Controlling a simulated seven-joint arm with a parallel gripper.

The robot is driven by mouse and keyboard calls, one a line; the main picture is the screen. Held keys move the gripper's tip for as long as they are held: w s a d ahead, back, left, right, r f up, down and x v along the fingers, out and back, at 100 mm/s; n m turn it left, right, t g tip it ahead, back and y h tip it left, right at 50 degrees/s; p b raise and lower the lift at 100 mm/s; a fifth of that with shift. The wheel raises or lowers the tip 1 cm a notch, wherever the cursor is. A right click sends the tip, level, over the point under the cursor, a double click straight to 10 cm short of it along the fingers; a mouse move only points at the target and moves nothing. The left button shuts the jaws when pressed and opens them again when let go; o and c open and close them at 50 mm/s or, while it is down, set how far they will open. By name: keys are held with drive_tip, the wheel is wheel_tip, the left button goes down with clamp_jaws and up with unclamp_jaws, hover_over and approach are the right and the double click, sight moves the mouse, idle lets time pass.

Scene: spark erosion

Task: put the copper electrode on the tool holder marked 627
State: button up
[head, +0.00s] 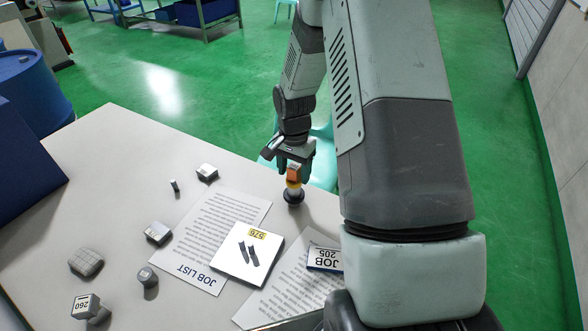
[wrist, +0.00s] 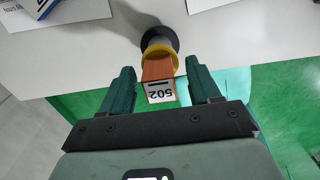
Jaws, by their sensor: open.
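A copper-coloured block (wrist: 158,69), which I take for the copper electrode, stands on a yellow collar and a round black base (wrist: 160,38). Its white end label has digits that look like 502, or 205 if upside down. My gripper (wrist: 161,77) is open, with one finger on each side of the block and a gap at both sides. In the head view my gripper (head: 294,163) is above the black base (head: 293,196) near the table's far edge, and the copper block (head: 293,175) shows below it. I read 627 on nothing here; one grey holder (head: 88,306) looks marked 260.
The pale table (head: 120,150) carries several small metal pieces, such as a block (head: 158,233) and a cylinder (head: 147,277). A job list sheet (head: 215,215), a white plate (head: 240,268) with dark tools and a job card (head: 325,258) lie near the middle.

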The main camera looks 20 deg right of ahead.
wheel_tip(320, 180, up, 12)
drive_tip(key=shift+r, duration=0.2)
idle(0.4)
wheel_tip(320, 180, up, 10)
drive_tip(key=n+t, duration=0.1)
drive_tip(key=n, duration=0.1)
hover_over(294, 167)
drive_tip(key=s+a, duration=0.2)
drive_tip(key=s, duration=0.3)
drive_tip(key=s+a+r+n+t, duration=0.1)
drive_tip(key=s+r, duration=0.4)
drive_tip(key=s, duration=0.5)
drive_tip(key=s+a+r+n+t, duration=0.1)
drive_tip(key=s+r+n+t, duration=0.2)
drive_tip(key=s+r+n, duration=0.3)
drive_tip(key=s, duration=0.4)
drive_tip(key=shift+s+a+t, duration=0.25)
drive_tip(key=shift+s+t, duration=0.05)
drive_tip(key=shift+s, duration=0.1)
drive_tip(key=shift+r, duration=0.1)
